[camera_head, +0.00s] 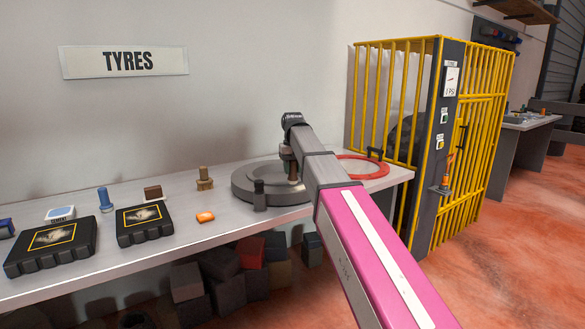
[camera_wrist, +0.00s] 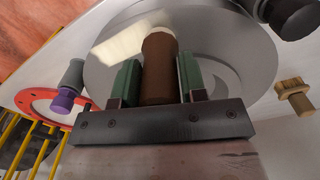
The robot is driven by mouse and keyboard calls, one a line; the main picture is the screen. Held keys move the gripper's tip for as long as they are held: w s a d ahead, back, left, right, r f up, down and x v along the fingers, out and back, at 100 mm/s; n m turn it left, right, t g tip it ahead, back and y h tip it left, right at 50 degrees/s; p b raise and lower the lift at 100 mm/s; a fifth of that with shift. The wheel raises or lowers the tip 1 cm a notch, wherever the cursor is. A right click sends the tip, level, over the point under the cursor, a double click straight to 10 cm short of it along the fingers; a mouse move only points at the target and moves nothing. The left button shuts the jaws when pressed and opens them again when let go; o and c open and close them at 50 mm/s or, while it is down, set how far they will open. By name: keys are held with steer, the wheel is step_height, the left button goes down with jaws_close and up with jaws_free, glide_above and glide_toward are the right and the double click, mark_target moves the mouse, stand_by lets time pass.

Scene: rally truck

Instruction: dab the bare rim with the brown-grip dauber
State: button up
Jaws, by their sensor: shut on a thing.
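My gripper (camera_wrist: 161,80) has its green-padded fingers shut on the brown grip of the dauber (camera_wrist: 159,68). In the head view my gripper (camera_head: 289,160) is partly hidden by my arm, above the bare grey rim (camera_head: 246,190), which lies flat on the bench. The rim (camera_wrist: 232,72) fills the background behind the dauber in the wrist view. A pale patch shows on the rim beside the grip.
A dark pot (camera_head: 259,195) stands at the rim's front edge. A red ring (camera_head: 372,170) lies at right, with a purple-based grey piece (camera_wrist: 70,86) beside it. A yellow cage (camera_head: 400,100) stands right.

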mark_target(292, 174)
steer(key=shift+f, duration=0.1)
steer(key=shift+f, duration=0.8)
steer(key=shift+f, duration=0.65)
steer(key=shift+s, duration=0.1)
stand_by(0.3)
steer(key=shift+s+d+r, duration=0.15)
steer(key=shift+s+d, duration=0.1)
steer(key=shift+s, duration=0.05)
steer(key=shift+w, duration=0.1)
stand_by(0.3)
steer(key=shift+w+a, duration=0.5)
steer(key=shift+w, duration=0.2)
steer(key=shift+s, duration=0.15)
